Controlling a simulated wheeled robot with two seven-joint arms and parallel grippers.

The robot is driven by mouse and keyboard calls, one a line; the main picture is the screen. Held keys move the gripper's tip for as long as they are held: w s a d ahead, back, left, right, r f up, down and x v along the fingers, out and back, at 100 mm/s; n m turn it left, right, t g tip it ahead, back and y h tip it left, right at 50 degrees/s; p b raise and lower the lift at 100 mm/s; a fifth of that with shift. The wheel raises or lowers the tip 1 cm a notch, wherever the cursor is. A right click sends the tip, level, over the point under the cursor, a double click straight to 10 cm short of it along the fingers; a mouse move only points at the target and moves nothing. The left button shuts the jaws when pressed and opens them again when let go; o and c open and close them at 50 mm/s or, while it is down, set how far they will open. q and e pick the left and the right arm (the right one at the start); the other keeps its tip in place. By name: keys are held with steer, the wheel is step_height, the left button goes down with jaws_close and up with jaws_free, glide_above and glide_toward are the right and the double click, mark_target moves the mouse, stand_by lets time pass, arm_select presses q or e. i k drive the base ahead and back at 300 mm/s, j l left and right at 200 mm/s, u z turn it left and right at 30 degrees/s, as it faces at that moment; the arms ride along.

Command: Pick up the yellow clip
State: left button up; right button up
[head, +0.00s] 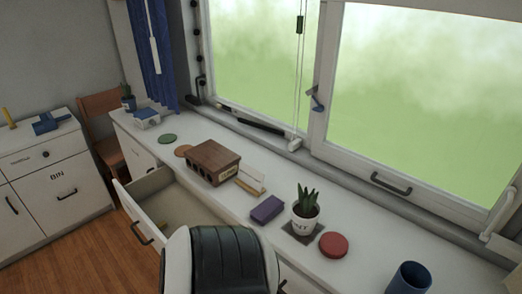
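A slim yellow object (10,118) stands at the far left on top of the white cabinet. It is too small to tell whether it is the yellow clip. Nothing else in view is clearly a yellow clip. A tan piece with a pale card (250,181) sits on the long white counter, beside the brown box. Neither of my grippers is in view, so I cannot see whether they are open or shut.
The white cabinet (50,180) also bears a blue object (47,124). A drawer (150,208) stands open below the counter. The counter holds a brown box (214,160), purple block (267,209), potted plant (305,215), red disc (333,245) and blue cup (409,279). A wooden chair (103,107) stands between.

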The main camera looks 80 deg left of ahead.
mark_target(161, 225)
steer(key=u, duration=3.35)
steer(key=i+j+z, duration=0.1)
